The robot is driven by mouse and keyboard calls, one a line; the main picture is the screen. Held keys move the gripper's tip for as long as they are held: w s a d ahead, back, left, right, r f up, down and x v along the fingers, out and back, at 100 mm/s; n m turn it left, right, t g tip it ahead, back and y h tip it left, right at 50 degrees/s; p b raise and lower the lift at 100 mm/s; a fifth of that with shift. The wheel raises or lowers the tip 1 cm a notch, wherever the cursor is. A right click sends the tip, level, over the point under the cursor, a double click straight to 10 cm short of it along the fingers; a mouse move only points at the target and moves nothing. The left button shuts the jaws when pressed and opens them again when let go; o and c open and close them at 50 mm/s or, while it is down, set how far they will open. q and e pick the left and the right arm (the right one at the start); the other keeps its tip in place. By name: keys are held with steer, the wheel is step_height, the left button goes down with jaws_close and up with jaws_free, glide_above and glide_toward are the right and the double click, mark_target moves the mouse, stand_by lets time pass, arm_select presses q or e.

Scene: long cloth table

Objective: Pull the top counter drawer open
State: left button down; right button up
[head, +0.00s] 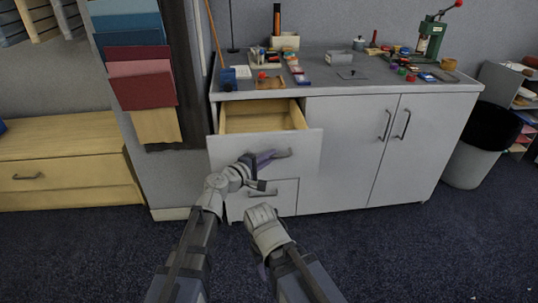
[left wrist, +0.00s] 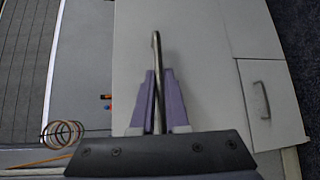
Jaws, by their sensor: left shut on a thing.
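The top counter drawer (head: 230,148) is pulled partway out of the white counter, and its bare wooden inside (head: 262,122) shows from above. Its front also fills the middle of the left wrist view (left wrist: 205,60). My left gripper (head: 272,156) is at the drawer front, shut on the drawer's bar handle (head: 283,153). In the left wrist view the handle (left wrist: 156,50) stands between the two purple fingers (left wrist: 158,100). My right arm (head: 266,228) is low in front of the counter; its fingers are not clearly seen.
A lower drawer (head: 285,203) with its own handle is shut below. Double cupboard doors (head: 385,150) are shut at the right. The countertop (head: 335,85) holds tools and small items. A black-lined bin (head: 490,130) stands far right. The carpet (head: 420,250) in front is clear.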

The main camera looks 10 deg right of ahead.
arm_select(q)
steer(key=shift+s, duration=0.4)
steer(key=c, duration=0.9)
jaws_free()
steer(key=shift+c, duration=0.2)
steer(key=p+v, duration=0.1)
steer(key=v, duration=0.6)
steer(key=shift+s+a, duration=0.25)
